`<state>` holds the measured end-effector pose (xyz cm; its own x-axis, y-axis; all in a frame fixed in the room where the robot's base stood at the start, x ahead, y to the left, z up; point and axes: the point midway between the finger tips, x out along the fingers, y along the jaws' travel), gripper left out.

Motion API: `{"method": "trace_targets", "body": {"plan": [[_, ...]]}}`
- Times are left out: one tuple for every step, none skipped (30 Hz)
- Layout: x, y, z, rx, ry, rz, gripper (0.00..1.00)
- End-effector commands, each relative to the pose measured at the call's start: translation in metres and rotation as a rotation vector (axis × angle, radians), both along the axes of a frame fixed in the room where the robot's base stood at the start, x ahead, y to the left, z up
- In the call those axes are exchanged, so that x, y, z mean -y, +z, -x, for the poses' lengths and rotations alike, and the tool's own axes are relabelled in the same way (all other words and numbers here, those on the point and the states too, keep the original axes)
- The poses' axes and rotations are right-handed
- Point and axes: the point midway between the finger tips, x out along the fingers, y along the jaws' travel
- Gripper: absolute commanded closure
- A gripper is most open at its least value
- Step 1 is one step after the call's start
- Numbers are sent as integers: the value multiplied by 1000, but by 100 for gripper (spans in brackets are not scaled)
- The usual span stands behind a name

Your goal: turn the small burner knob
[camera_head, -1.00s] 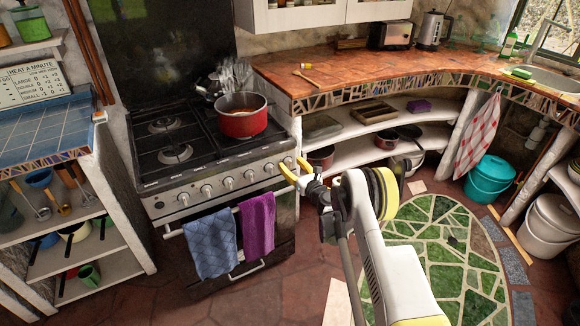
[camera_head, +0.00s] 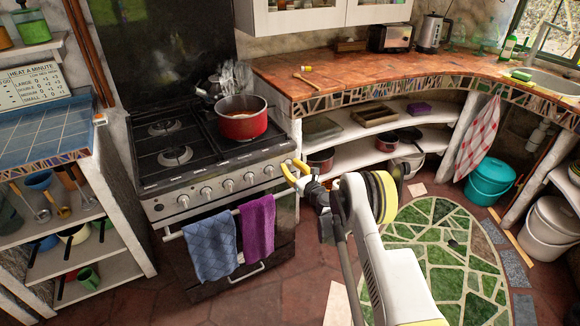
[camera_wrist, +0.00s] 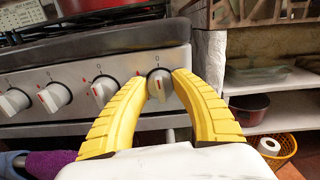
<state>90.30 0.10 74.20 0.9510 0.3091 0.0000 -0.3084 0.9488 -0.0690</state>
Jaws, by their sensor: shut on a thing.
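The stove's front panel (camera_wrist: 75,93) carries a row of silver and white knobs with red marks. The rightmost knob (camera_wrist: 158,85) sits between the tips of my two yellow fingers in the wrist view, with a finger against each side. My gripper (camera_wrist: 160,79) is shut on this knob. Its white grip stands nearly upright, with a red mark near its top. In the head view my gripper (camera_head: 292,165) is at the right end of the panel and hides that knob. The neighbouring knob (camera_wrist: 104,89) is free, to the left of my fingers.
A red pot (camera_head: 242,124) steams on the right burners. Blue (camera_head: 211,246) and purple (camera_head: 257,228) towels hang on the oven handle below the knobs. A white wall edge (camera_wrist: 209,75) and open shelves (camera_wrist: 268,112) stand close to the right of my gripper.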

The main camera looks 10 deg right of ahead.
Motion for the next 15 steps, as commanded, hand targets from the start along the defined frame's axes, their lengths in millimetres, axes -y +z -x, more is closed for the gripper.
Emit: {"method": "trace_targets", "body": {"plan": [[0,0,0,7,0,23,100],[0,0,0,13,0,41,100],[0,0,0,21,0,66,100],[-1,0,0,28,0,86,100],[-1,0,0,35,0,108,100],[-1,0,0,45,0,140,100],[-1,0,0,53,0,165,100],[-1,0,0,62,0,190,100],[-1,0,0,73,0,225,100],[-1,0,0,82,0,253,100],[-1,0,0,91,0,280,100],[-1,0,0,103,0,317,100],[-2,0,0,112,0,343,100],[-2,0,0,121,0,371,100],[-2,0,0,132,0,407,100]]}}
